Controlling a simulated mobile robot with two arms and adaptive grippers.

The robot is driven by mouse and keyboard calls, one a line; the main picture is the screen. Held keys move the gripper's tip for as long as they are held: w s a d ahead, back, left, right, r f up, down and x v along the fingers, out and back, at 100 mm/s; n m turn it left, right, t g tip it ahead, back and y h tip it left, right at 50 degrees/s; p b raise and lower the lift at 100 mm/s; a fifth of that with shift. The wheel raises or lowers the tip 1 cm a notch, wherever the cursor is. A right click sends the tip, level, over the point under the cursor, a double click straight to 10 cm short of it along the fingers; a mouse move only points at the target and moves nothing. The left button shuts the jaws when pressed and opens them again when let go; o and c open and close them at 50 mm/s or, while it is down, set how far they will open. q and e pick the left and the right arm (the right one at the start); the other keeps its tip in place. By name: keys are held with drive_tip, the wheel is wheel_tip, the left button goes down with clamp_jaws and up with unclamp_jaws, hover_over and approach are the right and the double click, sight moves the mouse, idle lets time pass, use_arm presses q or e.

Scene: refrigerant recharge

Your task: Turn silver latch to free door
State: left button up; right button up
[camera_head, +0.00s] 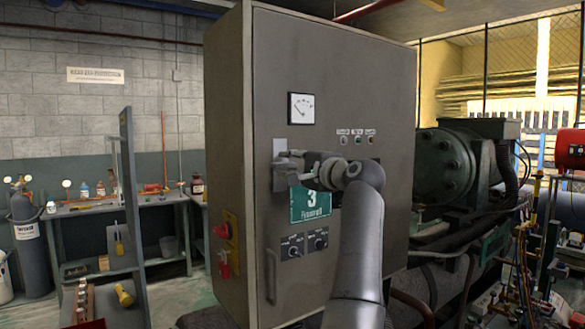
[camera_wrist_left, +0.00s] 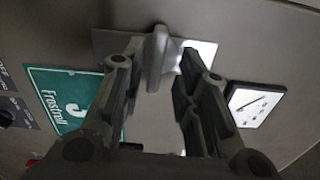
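The silver latch (camera_wrist_left: 157,52) stands out from a bright metal plate (camera_wrist_left: 115,44) on the grey cabinet door. In the head view the plate (camera_head: 279,147) is near the door's left edge, and the latch itself is mostly hidden by my gripper. My left gripper (camera_head: 284,172) is right at the latch. In the left wrist view its fingers (camera_wrist_left: 156,62) are spread, one on each side of the latch, with a visible gap to it. The cabinet door (camera_head: 345,75) looks shut. My right gripper is not in view.
A gauge (camera_head: 301,108), a green sign (camera_head: 310,205) and two black knobs (camera_head: 305,243) are on the door. A long handle (camera_head: 271,275) is low on its left edge. A red switch (camera_head: 222,231) is on the cabinet side. A compressor (camera_head: 445,165) stands at right.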

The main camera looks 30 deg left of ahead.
use_arm(q)
drive_tip(key=shift+d+f, duration=0.1)
drive_tip(key=shift+f, duration=0.05)
drive_tip(key=shift+s+d+f+b, duration=0.1)
drive_tip(key=shift+d+b, duration=0.1)
drive_tip(key=shift+b, duration=0.1)
drive_tip(key=b+v, duration=0.2)
drive_tip(key=v, duration=0.6)
drive_tip(key=shift+d, duration=0.1)
idle(0.3)
